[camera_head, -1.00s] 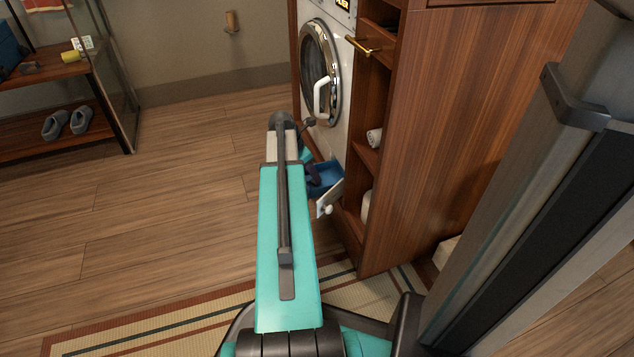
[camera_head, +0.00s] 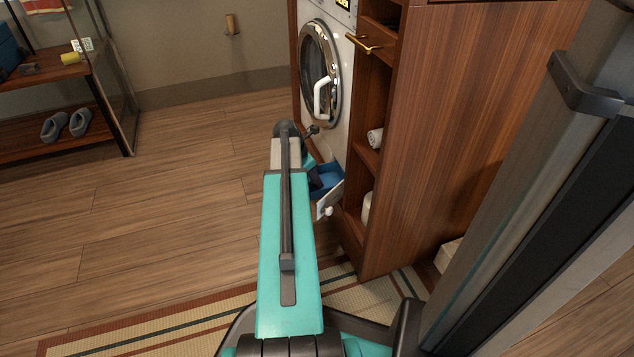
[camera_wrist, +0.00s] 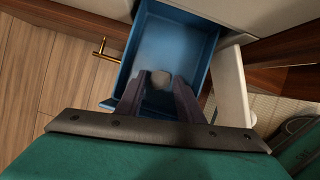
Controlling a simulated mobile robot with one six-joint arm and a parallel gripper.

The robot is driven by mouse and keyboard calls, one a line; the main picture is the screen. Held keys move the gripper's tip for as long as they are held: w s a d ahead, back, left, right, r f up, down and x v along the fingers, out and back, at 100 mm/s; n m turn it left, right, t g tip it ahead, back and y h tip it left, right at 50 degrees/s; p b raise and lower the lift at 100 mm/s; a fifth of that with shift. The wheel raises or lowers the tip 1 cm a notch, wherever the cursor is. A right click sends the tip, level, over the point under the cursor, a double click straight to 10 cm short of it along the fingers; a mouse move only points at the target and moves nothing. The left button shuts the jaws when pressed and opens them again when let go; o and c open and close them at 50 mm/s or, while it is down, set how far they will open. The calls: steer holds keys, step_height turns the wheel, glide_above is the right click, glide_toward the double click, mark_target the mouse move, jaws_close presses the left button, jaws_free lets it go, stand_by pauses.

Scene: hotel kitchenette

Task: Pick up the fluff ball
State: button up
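A grey fluff ball (camera_wrist: 160,79) shows in the wrist view inside a pulled-out blue drawer (camera_wrist: 203,45). In the head view the drawer (camera_head: 332,172) sticks out low under the washing machine, and the ball is not visible there. My gripper (camera_wrist: 159,80) is open, its two dark fingers reaching into the drawer. In the wrist view the fingertips lie on either side of the ball with small gaps. I cannot tell whether they are down at its depth. My arm hides much of the gripper in the head view.
The washing machine (camera_head: 325,75) stands above the drawer. A wooden cabinet (camera_head: 450,130) with open shelves is close on the right. The drawer's white front (camera_wrist: 231,88) stands beside my gripper. Open wooden floor lies to the left, with a rack holding slippers (camera_head: 67,125).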

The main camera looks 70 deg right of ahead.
steer(key=c, duration=0.7)
steer(key=shift+r, duration=0.15)
